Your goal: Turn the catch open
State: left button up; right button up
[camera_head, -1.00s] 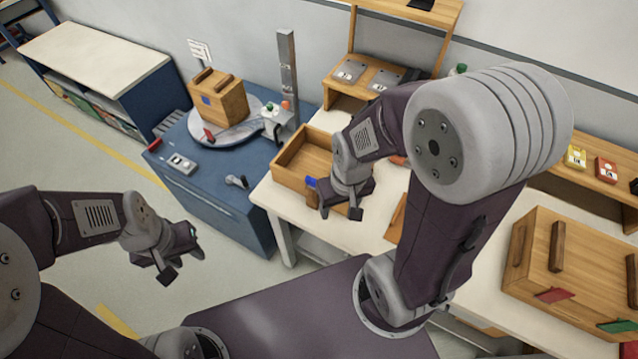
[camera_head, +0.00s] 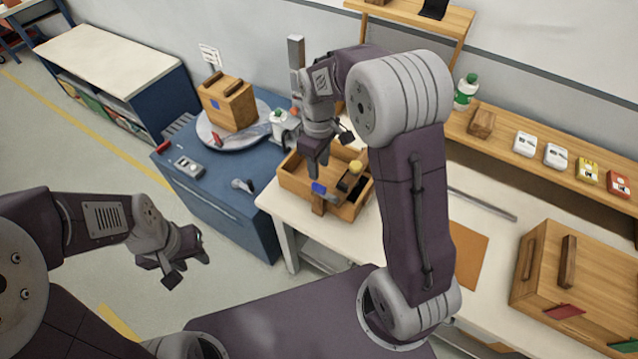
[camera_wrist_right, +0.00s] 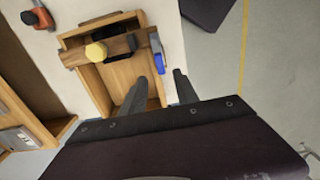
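An open wooden tray (camera_head: 296,183) stands on the white bench. At its near wall is a small blue-tipped piece (camera_head: 319,187), which may be the catch. In the right wrist view it is a grey lever with a blue end (camera_wrist_right: 159,64) at the tray's edge. My right gripper (camera_head: 327,155) is above the tray, open and empty. In the wrist view its fingertips (camera_wrist_right: 160,78) point towards the blue end, one to each side; contact is not visible. My left gripper (camera_head: 184,270) is open and empty, away over the floor.
A wooden bar with a yellow knob (camera_wrist_right: 96,51) crosses the tray. A blue cabinet (camera_head: 225,205) with a turntable and wooden box (camera_head: 229,103) is to the left.

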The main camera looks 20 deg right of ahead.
aim_at(319, 186)
notch_tip(319, 186, down, 9)
jog(key=shift+r+p, duration=0.2)
jog(key=shift+p, duration=0.1)
grip_shut()
